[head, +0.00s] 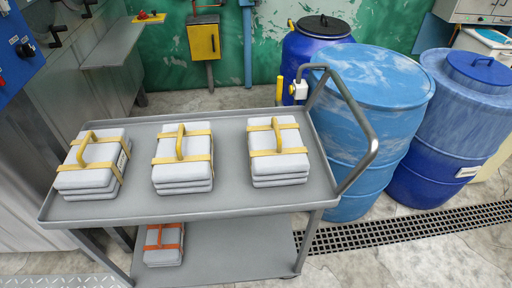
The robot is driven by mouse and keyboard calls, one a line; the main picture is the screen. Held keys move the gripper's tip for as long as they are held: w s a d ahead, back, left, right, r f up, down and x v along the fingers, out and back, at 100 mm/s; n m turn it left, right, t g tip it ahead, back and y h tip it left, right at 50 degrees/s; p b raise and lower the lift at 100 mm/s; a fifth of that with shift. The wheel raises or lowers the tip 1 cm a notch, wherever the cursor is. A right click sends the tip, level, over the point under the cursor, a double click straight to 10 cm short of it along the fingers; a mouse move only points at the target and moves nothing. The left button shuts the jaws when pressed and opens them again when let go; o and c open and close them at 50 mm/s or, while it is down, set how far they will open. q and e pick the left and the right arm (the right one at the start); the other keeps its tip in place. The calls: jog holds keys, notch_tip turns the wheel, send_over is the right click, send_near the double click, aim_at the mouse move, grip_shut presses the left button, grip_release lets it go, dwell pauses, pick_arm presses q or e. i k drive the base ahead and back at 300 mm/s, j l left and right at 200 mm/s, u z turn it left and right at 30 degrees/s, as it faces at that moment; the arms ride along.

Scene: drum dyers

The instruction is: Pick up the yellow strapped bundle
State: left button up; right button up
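Three white stacked bundles with yellow straps and yellow top handles sit in a row on the upper shelf of a grey cart (225,205). The left bundle (85,179) is turned a little, with a small label on its right side. The middle bundle (182,172) and the right bundle (279,165) stand apart from it and from each other. A similar bundle with orange straps (163,246) lies on the lower shelf, partly hidden by the upper one. Neither of my grippers shows in the head view.
The cart's push handle (371,137) rises at its right end. Blue drums (376,90) stand close behind and to the right. A floor grate (410,227) runs along the right. A metal cabinet (32,190) stands at the left. Gaps between the bundles are bare.

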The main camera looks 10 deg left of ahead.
aim_at(278, 156)
jog(key=i+l+u, duration=0.1)
jog(key=l, duration=0.45)
jog(key=i+l+u, duration=0.1)
jog(key=l, duration=0.45)
jog(key=i+l+u, duration=0.1)
jog(key=l, duration=0.45)
